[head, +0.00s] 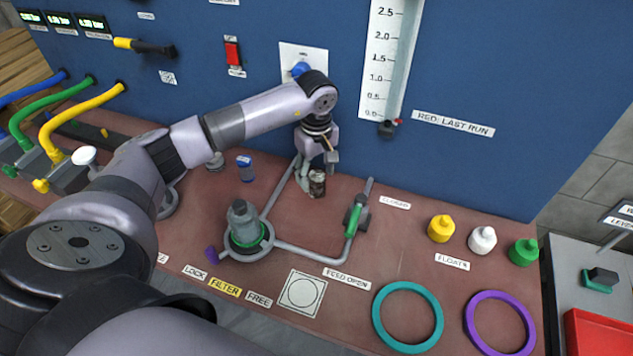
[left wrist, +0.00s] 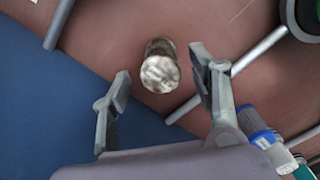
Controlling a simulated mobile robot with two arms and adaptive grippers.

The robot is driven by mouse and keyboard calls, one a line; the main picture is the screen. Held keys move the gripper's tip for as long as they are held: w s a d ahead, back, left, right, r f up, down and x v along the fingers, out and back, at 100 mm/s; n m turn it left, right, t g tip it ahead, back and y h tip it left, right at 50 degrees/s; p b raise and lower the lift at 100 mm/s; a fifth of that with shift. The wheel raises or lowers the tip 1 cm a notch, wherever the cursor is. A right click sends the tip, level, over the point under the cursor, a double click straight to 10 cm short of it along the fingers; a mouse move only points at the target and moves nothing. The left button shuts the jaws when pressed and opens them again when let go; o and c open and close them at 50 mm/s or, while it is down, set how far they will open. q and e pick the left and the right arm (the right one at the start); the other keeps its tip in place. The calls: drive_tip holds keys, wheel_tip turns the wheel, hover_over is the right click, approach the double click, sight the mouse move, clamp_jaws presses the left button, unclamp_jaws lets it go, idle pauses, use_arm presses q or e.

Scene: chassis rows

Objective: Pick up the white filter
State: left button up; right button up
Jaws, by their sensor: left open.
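A small mottled brown-and-whitish cylinder (head: 317,184) stands upright on the red-brown bench near the blue panel. Its pale, mottled end shows in the left wrist view (left wrist: 160,72). I cannot tell whether it is the white filter; no plainly white filter stands out. My left gripper (head: 319,161) is open and points down just above this cylinder. In the left wrist view the cylinder shows between the two fingers (left wrist: 160,84), with gaps on both sides, and nothing is held. My right gripper is not in view.
A grey housing (head: 243,220) with a green ring stands left of the gripper, joined to grey pipes (head: 310,254). A blue container (head: 245,169) is nearby. Yellow, white (head: 482,240) and green floats stand at the right. Teal (head: 376,322) and purple rings lie in front.

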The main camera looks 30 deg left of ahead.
sight(317, 185)
use_arm(q)
wheel_tip(317, 185, down, 4)
drive_tip(key=shift+s+f+p, duration=0.15)
drive_tip(key=shift+f+p, duration=0.1)
drive_tip(key=shift+p, duration=0.3)
drive_tip(key=shift+d, duration=0.1)
drive_tip(key=c, duration=1.2)
